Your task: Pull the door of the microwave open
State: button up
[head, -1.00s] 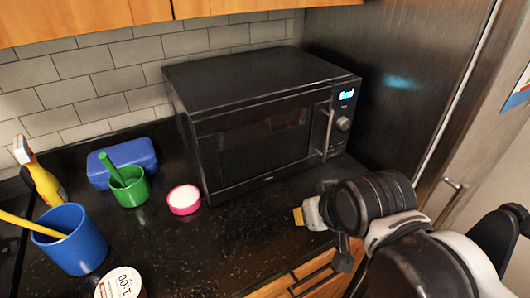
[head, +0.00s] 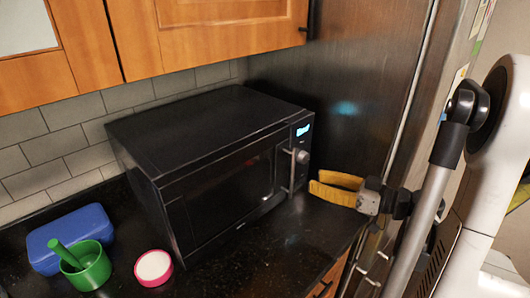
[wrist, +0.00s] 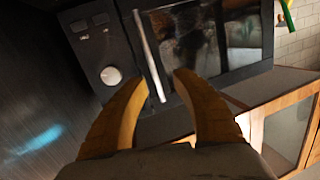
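The black microwave (head: 215,205) stands on the dark counter with its door (head: 225,195) shut. Its silver vertical bar handle (head: 292,170) is at the right of the door, beside the knob (head: 302,157) and a lit blue display. My gripper (head: 335,188) has two yellow fingers, spread apart and empty, a little to the right of the handle in the head view. In the wrist view the handle (wrist: 150,55) runs down between the fingertips of my gripper (wrist: 157,82), with the knob (wrist: 111,76) to its left. The fingers do not close on the handle.
A steel refrigerator (head: 360,90) stands right of the microwave. A pink-rimmed bowl (head: 153,268), a green cup (head: 85,267) and a blue box (head: 68,237) sit at the left. Wooden cabinets (head: 220,35) hang above. Bare counter (head: 285,235) lies before the microwave.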

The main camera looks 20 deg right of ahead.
jog(key=shift+n+t, duration=0.4)
jog(key=shift+t, duration=0.3)
jog(key=x, duration=0.3)
jog(key=b+x, duration=0.1)
jog(key=x, duration=0.1)
jog(key=d+b+x, duration=0.1)
jog(key=x, duration=0.2)
jog(key=shift+w+a+r, duration=0.15)
jog(key=shift+w+r, duration=0.2)
jog(key=shift+w, duration=0.25)
grip_shut()
